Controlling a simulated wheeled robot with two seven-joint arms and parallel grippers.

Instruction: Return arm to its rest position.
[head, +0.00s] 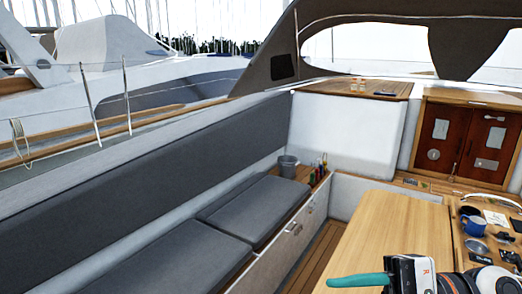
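My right gripper (360,281) is at the bottom edge, right of centre, in front of the wooden cockpit table (385,225). Its white and black body carries a red letter R, and a rounded teal part sticks out from it to the left. The frame edge cuts off the lower part, so I cannot tell whether it is open or shut. I cannot tell whether the teal part is a finger or a held thing. My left gripper and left arm are out of view.
Right of the gripper, a blue mug (473,225) and several small dark items crowd the table's right part. The table's left leaf is bare. A grey bucket (287,165) and small bottles stand beyond the cushioned bench (250,208). Wooden doors (465,140) close the back right.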

